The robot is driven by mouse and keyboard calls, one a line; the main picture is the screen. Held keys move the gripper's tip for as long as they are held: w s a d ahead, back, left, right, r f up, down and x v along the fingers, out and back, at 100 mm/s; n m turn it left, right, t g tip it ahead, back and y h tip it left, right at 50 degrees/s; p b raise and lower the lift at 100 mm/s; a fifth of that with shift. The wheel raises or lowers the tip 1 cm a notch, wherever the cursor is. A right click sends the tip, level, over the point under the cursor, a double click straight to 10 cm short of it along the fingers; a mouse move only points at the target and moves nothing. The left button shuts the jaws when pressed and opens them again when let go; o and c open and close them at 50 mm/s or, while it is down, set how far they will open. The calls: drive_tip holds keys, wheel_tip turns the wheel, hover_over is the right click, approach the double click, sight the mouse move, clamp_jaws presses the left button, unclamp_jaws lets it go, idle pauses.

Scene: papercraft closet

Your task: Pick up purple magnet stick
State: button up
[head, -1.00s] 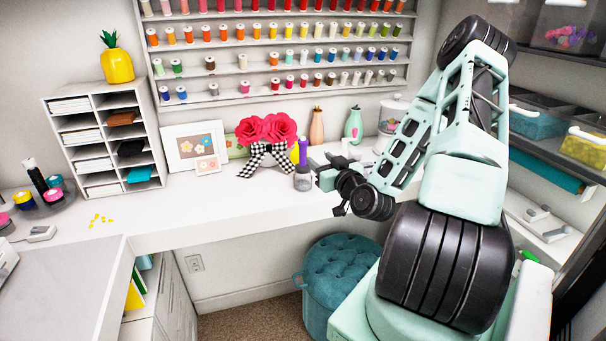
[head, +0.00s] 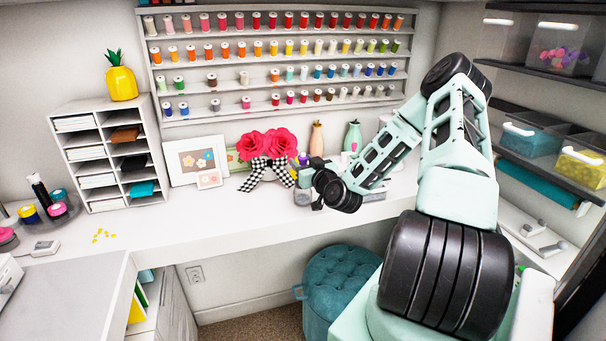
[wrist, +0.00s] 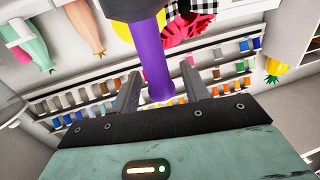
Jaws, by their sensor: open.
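The purple magnet stick (wrist: 153,58) stands between the two fingers of my open gripper (wrist: 158,78) in the wrist view, with gaps on both sides. The wrist picture is upside down, and the stick's lower end meets a dark holder (wrist: 132,8) at the top edge. In the head view only a little of the purple stick (head: 305,158) shows above my wrist, at the desk's back beside the checked bow. My arm hides most of the stick and its holder there.
Pink paper flowers with a checked bow (head: 268,172) stand close to the left of my gripper. Vases (head: 316,139) stand behind it. Thread racks (head: 270,50) line the wall above. The desk front (head: 215,215) is clear, and a teal stool (head: 340,283) stands below.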

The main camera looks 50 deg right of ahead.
drive_tip(key=shift+w+d, duration=0.1)
drive_tip(key=shift+w, duration=0.15)
clamp_jaws()
drive_tip(key=shift+r, duration=0.1)
